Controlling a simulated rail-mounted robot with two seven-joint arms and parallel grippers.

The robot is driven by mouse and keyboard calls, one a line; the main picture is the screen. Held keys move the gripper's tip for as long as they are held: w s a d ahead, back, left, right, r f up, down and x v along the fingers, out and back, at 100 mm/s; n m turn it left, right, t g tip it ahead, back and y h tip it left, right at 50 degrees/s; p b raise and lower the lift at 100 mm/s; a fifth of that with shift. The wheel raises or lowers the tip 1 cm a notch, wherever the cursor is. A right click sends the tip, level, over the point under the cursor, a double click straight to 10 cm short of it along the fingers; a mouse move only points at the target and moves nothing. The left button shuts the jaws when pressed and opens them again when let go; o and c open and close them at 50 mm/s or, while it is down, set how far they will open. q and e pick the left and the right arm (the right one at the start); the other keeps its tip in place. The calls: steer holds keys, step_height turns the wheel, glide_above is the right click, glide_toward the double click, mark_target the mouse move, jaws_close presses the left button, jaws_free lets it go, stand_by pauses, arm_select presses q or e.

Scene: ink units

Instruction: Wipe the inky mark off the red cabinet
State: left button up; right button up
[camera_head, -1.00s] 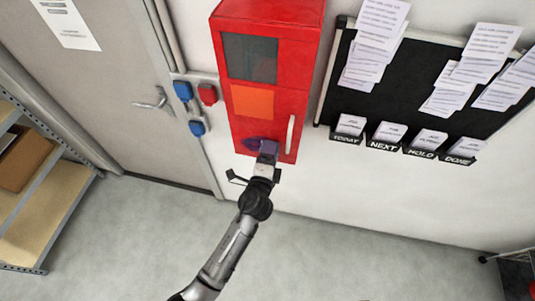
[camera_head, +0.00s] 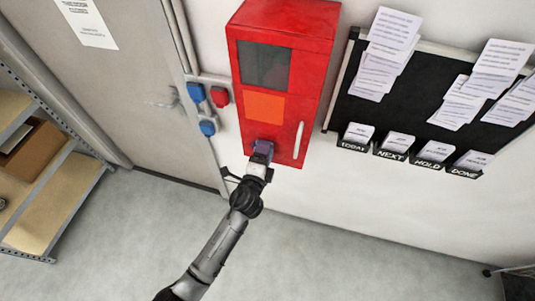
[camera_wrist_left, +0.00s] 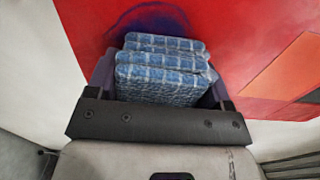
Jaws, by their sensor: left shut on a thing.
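The red cabinet (camera_head: 313,85) hangs on the white wall, its door closed. My left gripper (camera_head: 262,152) is at the lower part of its front and is shut on a folded blue checked cloth. In the left wrist view the cloth (camera_wrist_left: 165,72) sits between the fingers, facing the red cabinet surface (camera_wrist_left: 235,40). A dark purple-blue inky mark (camera_wrist_left: 150,16) shows as an arc just beyond the cloth; the rest of it is hidden behind the cloth. In the head view my gripper covers the mark. I cannot tell if the cloth presses on the surface. My right gripper is out of view.
An orange panel (camera_head: 264,106) and a dark window (camera_head: 264,66) are above my gripper, and a pale handle (camera_head: 298,140) is to its right. Blue and red sockets (camera_head: 220,96) are left of the cabinet. A black board (camera_head: 400,95) is at the right. The floor below is clear.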

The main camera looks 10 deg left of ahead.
mark_target(251, 140)
arm_select(q)
steer(key=shift+w+a, duration=0.15)
steer(key=shift+a, duration=1.05)
steer(key=shift+a+r+p, duration=0.1)
steer(key=shift+a+p, duration=0.5)
steer(key=shift+a, duration=1.05)
steer(key=shift+w+r+p, duration=0.1)
steer(key=shift+r+p, duration=0.75)
steer(key=shift+d+f, duration=0.1)
steer(key=shift+d, duration=0.35)
steer(key=shift+d+b, duration=0.5)
steer(key=shift+d, duration=0.9)
